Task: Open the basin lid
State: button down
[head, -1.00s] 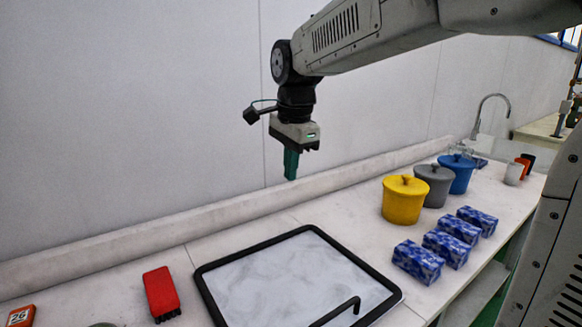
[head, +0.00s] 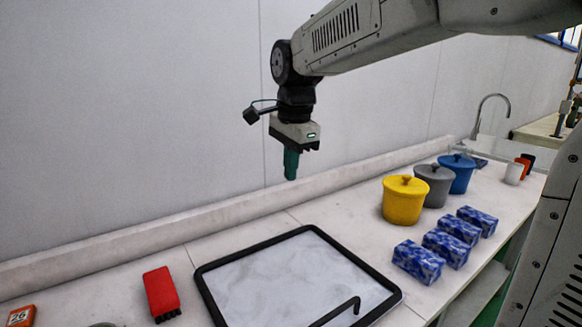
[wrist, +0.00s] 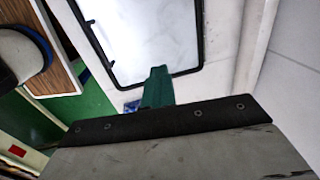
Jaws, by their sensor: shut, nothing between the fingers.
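The basin lid appears to be the pale, marbled panel in a black frame (head: 290,272) set on the worktop, with a black bent handle (head: 337,311) at its near side. Part of the lid also shows at the top of the wrist view (wrist: 145,38), with its frame along the edge. My gripper (head: 291,166) has green fingers that point down and are shut with nothing between them. It hangs above the back of the worktop, beyond the lid's far edge and apart from it. The fingers also show in the wrist view (wrist: 158,86).
Yellow (head: 404,203), grey (head: 434,184) and blue (head: 458,174) lidded pots stand right of the lid, with several blue patterned boxes (head: 418,262) before them. A red object (head: 161,293) lies to the left. A low ledge and wall run behind. A tap (head: 490,104) stands far right.

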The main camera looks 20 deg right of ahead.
jog(key=c, duration=1.5)
grip_release()
jog(key=shift+o, duration=0.2)
notch_tip(320, 180, up, 8)
jog(key=shift+s, duration=0.4)
